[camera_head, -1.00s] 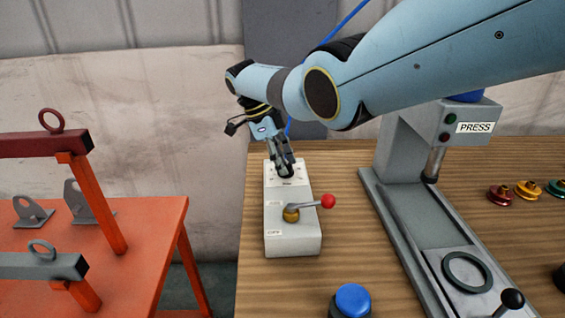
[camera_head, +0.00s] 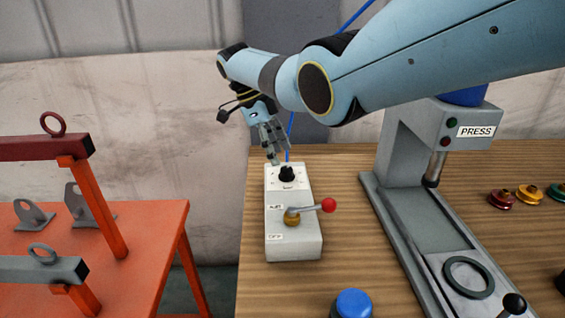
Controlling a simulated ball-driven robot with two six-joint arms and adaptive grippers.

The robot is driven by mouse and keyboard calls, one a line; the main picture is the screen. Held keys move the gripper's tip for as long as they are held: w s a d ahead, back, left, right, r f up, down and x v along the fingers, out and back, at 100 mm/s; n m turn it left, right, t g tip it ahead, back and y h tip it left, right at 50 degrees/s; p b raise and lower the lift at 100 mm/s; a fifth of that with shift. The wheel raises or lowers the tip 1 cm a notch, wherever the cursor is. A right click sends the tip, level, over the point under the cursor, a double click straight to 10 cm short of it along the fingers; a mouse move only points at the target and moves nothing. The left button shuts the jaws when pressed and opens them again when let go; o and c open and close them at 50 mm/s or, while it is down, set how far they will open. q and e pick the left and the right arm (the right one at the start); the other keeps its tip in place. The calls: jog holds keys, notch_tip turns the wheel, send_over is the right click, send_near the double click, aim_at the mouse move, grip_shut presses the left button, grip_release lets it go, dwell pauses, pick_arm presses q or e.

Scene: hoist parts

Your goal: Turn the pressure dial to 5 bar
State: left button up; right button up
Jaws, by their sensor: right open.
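The pressure dial (camera_head: 287,174) is a small black knob on a white scale plate, at the far end of a light grey control box (camera_head: 292,246). The scale marks are too small to read, so I cannot tell its setting. The box also carries a lever (camera_head: 310,209) with a red ball tip, pointing right. My right gripper (camera_head: 279,158) is open and empty, just above and behind the dial, apart from it. My left gripper is not in view.
A grey press (camera_head: 400,145) stands right of the box on the wooden table (camera_head: 340,170). A blue button (camera_head: 352,302) is in front. Several coloured knobs (camera_head: 529,194) lie at the far right. An orange table (camera_head: 150,230) with lifting beams stands at the left.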

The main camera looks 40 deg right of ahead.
jog(key=v, duration=0.7)
jog(key=shift+r, duration=0.2)
jog(key=shift+w+a, duration=0.1)
